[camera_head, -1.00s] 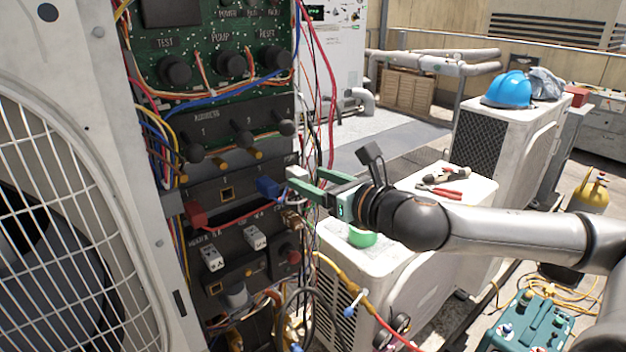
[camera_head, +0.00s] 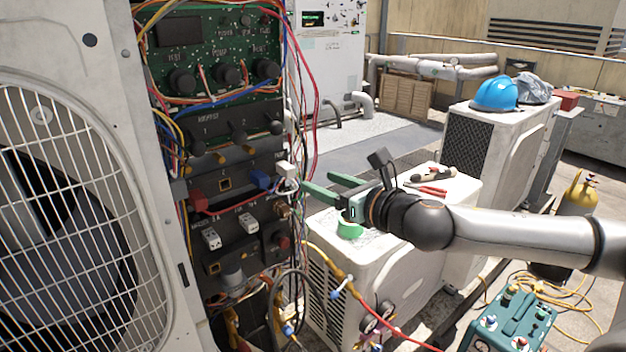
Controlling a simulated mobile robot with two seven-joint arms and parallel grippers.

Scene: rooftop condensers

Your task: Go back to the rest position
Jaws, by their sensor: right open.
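My right gripper (camera_head: 318,184) comes in from the right on my grey and black arm. Its green fingers are apart with nothing between them. They point left at the open control panel (camera_head: 237,150) and stand a little to the right of its connectors. A white plug (camera_head: 286,169) and a blue connector (camera_head: 260,180) sit at the panel's right side, close to the fingertips but apart from them as far as I can see. A red connector (camera_head: 198,201) sits further left. My left gripper does not show.
A condenser with a fan grille (camera_head: 70,220) fills the left. A low white unit (camera_head: 400,250) stands below my right arm, with red-handled pliers (camera_head: 428,189) and green tape (camera_head: 350,230) on top. Loose wires and hoses hang beside the panel. A teal case (camera_head: 510,322) stands lower right.

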